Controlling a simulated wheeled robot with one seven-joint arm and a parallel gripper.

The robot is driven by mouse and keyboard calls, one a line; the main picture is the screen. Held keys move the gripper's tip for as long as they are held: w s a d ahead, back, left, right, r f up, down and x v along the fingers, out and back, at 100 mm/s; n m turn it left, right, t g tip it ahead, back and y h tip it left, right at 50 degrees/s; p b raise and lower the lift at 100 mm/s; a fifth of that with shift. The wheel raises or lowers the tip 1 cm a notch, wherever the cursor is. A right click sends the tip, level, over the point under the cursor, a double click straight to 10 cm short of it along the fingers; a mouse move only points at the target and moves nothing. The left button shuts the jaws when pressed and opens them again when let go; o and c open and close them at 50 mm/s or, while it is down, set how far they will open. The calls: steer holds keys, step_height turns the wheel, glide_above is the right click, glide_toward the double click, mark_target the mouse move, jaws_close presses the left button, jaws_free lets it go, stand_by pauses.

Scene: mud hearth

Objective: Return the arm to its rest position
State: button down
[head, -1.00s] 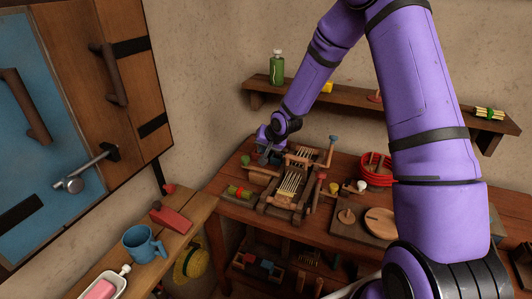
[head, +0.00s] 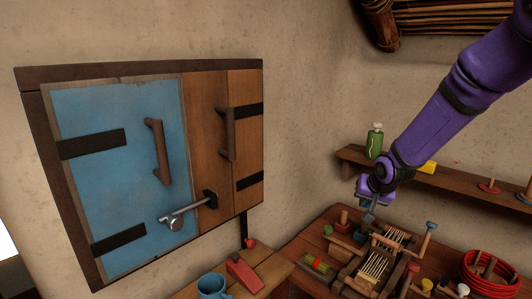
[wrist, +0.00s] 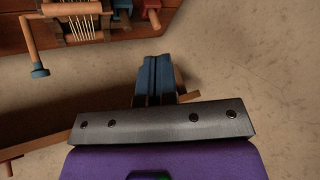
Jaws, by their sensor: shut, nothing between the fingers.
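My purple arm reaches in from the upper right in the head view. My gripper (head: 369,217) points down above the back of the wooden table (head: 308,240), close to a wooden frame device with pale strands (head: 378,265). In the wrist view the dark blue fingers of my gripper (wrist: 155,75) are together, with nothing between them. The strand device (wrist: 88,27) shows at the top left of that view, apart from the fingers.
A blue and wood cupboard (head: 120,170) with a lever handle (head: 185,212) fills the left wall. A shelf (head: 455,188) holds a green bottle (head: 375,142). A blue mug (head: 212,287) and red block (head: 245,275) stand below. A red coil (head: 488,272) lies right.

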steer(key=s+r+n+h, duration=0.2)
steer(key=s+r, duration=1.7)
steer(key=s, duration=0.8)
steer(key=s+r+n+g+y, duration=0.1)
steer(key=s+r, duration=0.1)
steer(key=s, duration=0.8)
steer(key=shift+n, duration=0.3)
